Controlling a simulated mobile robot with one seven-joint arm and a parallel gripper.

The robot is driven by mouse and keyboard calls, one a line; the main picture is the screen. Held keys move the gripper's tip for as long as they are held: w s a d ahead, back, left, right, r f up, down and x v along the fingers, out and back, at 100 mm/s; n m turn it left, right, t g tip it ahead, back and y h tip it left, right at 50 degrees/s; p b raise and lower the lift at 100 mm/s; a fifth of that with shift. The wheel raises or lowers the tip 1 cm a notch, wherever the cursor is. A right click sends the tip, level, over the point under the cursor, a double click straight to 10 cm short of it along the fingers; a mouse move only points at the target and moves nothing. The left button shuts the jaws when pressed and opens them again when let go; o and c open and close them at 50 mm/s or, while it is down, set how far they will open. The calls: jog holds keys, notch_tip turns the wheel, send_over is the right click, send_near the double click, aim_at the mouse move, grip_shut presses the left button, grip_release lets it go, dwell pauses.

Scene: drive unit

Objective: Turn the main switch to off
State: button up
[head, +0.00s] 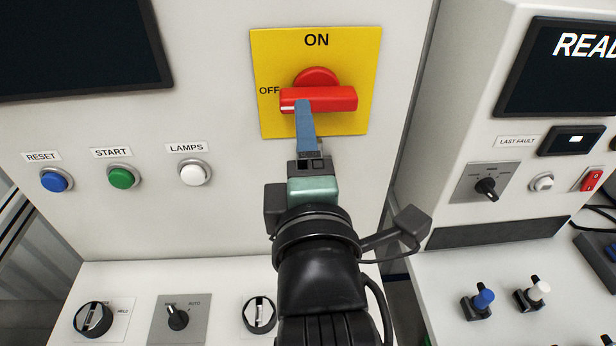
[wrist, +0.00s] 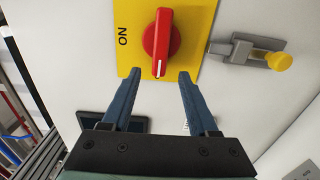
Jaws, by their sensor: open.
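The main switch is a red rotary handle (head: 335,98) on a yellow plate (head: 355,50) marked ON at the top and OFF at the left. The handle lies level, with its white-marked end at the left beside OFF. In the wrist view, the red handle (wrist: 159,40) has its white mark toward me. My gripper (head: 303,104) has its blue fingers in front of the handle's left half. In the wrist view, my gripper (wrist: 160,73) is open, with one finger on each side of the marked end and nothing held. Contact cannot be told.
Blue RESET (head: 54,181), green START (head: 121,178) and white LAMPS (head: 192,173) buttons sit lower left. Knobs (head: 177,317) are on the ledge below. A latch with a yellow knob (wrist: 250,53) is beside the plate. Another panel (head: 478,125) stands right.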

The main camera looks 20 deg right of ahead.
jog(key=p+v, duration=0.6)
jog(key=p, duration=0.3)
dwell(0.6)
jog(key=w+a+r+m+t+y+b, duration=0.1)
jog(key=a+r+m+t, duration=0.15)
jog(key=r, duration=0.25)
jog(key=w+a+r+m+t+b, duration=0.1)
jog(key=w+r+m+b, duration=0.15)
jog(key=r, duration=0.35)
jog(key=a+r+m+t+y+b, duration=0.1)
jog(key=a+r+m+t, duration=0.15)
jog(key=r, duration=0.25)
jog(key=s+a+r+m+t+y+b, duration=0.1)
jog(key=s+a+r+m+t, duration=0.1)
jog(key=r, duration=0.4)
jog(key=s+a+r+m+t+y+b, duration=0.1)
jog(key=s+a+r+m+t+y, duration=0.1)
jog(key=r+m, duration=0.3)
notch_tip(320, 180, up, 2)
jog(key=shift+s+a+r, duration=0.1)
jog(key=shift+s+a, duration=0.05)
